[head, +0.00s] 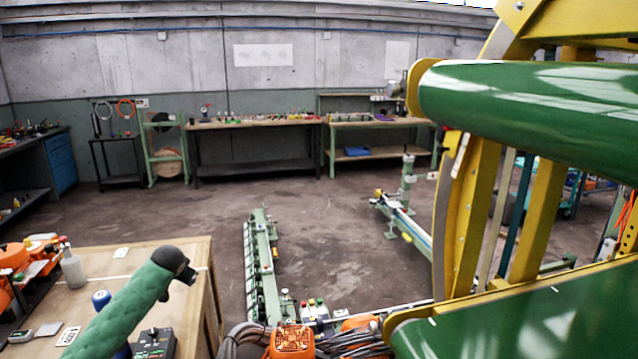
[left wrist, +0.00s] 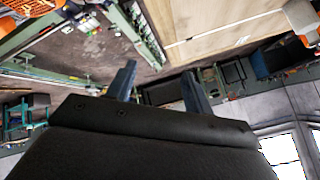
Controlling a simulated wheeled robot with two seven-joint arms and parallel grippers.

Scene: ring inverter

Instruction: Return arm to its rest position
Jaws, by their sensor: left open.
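My left arm, in a green padded sleeve (head: 125,312), comes in from the lower left of the head view, over the wooden table. Its dark end with the left gripper (head: 186,272) is raised near the table's right edge; the fingers are hard to make out there. In the left wrist view the left gripper (left wrist: 159,68) shows two dark fingers spread apart with nothing between them. My right arm and gripper are in neither view.
The large green and yellow ring inverter (head: 540,110) fills the right side. A wooden table (head: 190,252) with a bottle (head: 73,270) and tools stands at lower left. Green rails (head: 262,265) lie on the floor ahead. Workbenches (head: 255,124) line the back wall. Open floor (head: 320,210) lies between.

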